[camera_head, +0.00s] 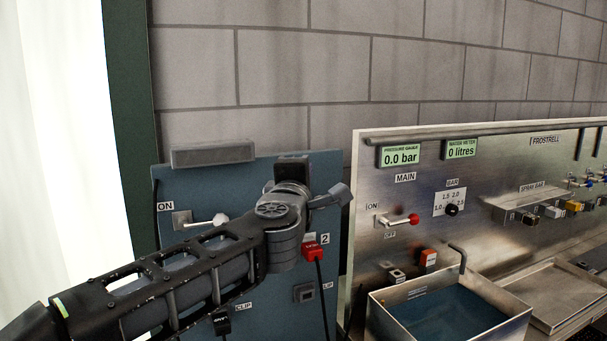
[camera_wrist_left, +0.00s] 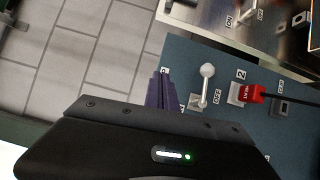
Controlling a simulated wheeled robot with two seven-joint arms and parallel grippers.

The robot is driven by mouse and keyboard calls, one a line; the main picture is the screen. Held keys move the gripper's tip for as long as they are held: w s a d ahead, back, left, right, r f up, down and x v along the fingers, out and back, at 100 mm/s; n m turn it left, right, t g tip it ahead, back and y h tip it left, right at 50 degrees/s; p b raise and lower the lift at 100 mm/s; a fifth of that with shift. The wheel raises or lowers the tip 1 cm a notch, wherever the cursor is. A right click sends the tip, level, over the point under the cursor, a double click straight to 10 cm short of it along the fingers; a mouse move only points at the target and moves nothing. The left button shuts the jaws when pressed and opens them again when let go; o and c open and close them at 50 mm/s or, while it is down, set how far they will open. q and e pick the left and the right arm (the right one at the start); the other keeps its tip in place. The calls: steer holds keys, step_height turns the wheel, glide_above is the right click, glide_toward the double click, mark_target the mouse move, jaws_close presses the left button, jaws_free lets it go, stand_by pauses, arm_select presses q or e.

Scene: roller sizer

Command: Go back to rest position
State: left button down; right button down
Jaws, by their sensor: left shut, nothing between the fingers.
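My left arm (camera_head: 190,282) reaches in from the lower left of the head view, in front of a blue panel (camera_head: 265,300). Its wrist hides part of the panel, and I cannot make out the fingertips there. In the left wrist view my left gripper (camera_wrist_left: 160,92) shows its dark fingers shut and empty, beside a white-knobbed lever (camera_wrist_left: 206,82) marked OFF. The white-knobbed lever on the blue panel also shows in the head view (camera_head: 218,220), left of the wrist. My right gripper is not in view.
A red plug (camera_head: 315,250) with a black cable sits by the label 2, close below my wrist. A steel panel (camera_head: 375,255) with a red-knobbed lever (camera_head: 412,220) stands to the right. A steel basin (camera_head: 377,315) of dark liquid projects below it. A brick wall (camera_head: 300,65) stands behind.

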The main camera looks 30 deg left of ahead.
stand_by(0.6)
